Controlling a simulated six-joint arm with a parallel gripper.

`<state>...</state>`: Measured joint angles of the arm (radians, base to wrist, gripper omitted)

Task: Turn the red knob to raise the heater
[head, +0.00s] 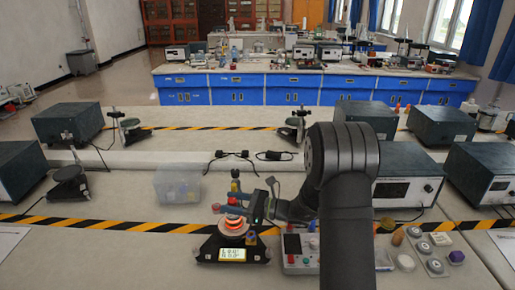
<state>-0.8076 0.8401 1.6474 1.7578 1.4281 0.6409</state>
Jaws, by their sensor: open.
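A small heater-like device (233,224) with glowing orange rings sits on the front bench, left of my arm. Below it is a dark base with a lit yellow-green display (232,255). Small red parts show around the top of the device, including a red piece (236,209); I cannot tell which one is the knob. My gripper (258,208) is just right of and above the device, tilted down and left. It is open; its fingers are small and partly blurred into the clutter. I cannot tell whether it touches anything.
A clear plastic bin (177,184) is behind left. Dark instrument boxes (66,122) line both sides. The bench front left is mostly clear.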

